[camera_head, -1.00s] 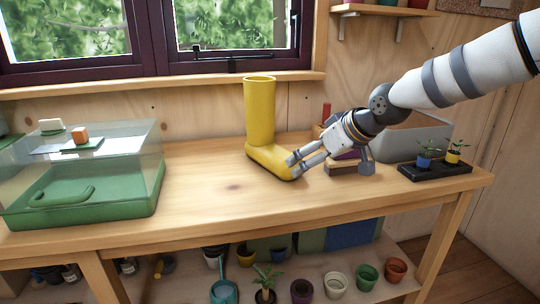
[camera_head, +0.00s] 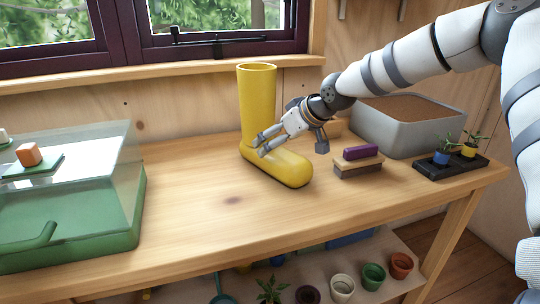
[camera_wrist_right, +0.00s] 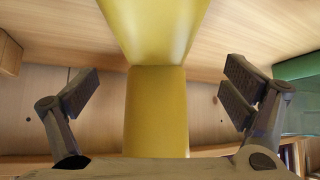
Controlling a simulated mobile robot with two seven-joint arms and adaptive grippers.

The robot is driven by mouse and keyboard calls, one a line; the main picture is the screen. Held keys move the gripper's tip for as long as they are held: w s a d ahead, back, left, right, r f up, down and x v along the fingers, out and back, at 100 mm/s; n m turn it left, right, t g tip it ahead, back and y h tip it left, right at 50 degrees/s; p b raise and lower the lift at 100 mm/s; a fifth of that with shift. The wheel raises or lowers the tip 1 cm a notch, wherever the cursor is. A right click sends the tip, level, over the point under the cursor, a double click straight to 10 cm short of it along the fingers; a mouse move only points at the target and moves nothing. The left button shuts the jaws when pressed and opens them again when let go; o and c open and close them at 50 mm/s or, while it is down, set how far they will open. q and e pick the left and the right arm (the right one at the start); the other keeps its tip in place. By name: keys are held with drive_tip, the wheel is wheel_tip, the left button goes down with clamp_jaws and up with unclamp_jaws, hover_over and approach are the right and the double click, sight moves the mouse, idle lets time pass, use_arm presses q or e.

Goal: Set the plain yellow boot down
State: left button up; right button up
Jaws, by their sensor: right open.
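The plain yellow boot (camera_head: 257,105) stands upright on the wooden table (camera_head: 215,215), its toe pointing to the front right. In the head view my right gripper (camera_head: 262,146) is at the boot's ankle, above the foot, and hides part of it. In the right wrist view the boot (camera_wrist_right: 156,110) fills the middle, between the two spread fingers of the gripper (camera_wrist_right: 163,88). Gaps show between the boot and both fingers, so it is open and not holding the boot. My left gripper is not in view.
A green, clear-walled case (camera_head: 70,215) stands at the left. Right of the boot are a brush with a purple top (camera_head: 360,153), a grey bin (camera_head: 410,130) and a black tray (camera_head: 450,168) with small potted plants. The table's front middle is clear.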

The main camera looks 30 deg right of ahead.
drive_tip(key=x, duration=0.3)
drive_tip(key=b+x, duration=0.1)
drive_tip(key=x, duration=0.1)
drive_tip(key=shift+s+d+f, duration=0.1)
drive_tip(key=shift+d+f, duration=0.15)
drive_tip(key=shift+d, duration=0.05)
drive_tip(key=shift+w, duration=0.2)
drive_tip(key=shift+r, duration=0.3)
drive_tip(key=c, duration=1.7)
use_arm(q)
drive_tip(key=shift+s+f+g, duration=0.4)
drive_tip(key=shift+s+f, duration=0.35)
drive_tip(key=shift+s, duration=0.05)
use_arm(e)
drive_tip(key=shift+c, duration=0.2)
drive_tip(key=shift+r, duration=0.1)
